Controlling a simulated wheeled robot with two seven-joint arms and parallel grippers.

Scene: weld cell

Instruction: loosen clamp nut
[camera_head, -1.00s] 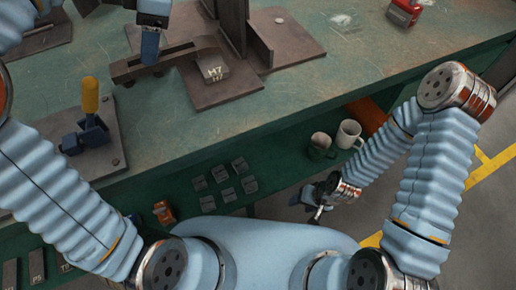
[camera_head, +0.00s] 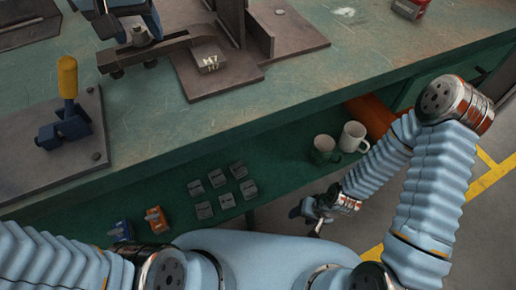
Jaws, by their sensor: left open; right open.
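A dark clamp bar (camera_head: 174,42) lies on the welding table, its right end against a block marked H7 (camera_head: 209,61). A silver nut or stud (camera_head: 140,36) shows on the bar's left part. My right gripper (camera_head: 312,212) is open and empty, low in front of the table, far from the clamp.
A toggle clamp with a yellow handle (camera_head: 68,78) stands on a plate at left. Upright steel plates (camera_head: 245,28) stand behind the block. The table's right part is mostly clear.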

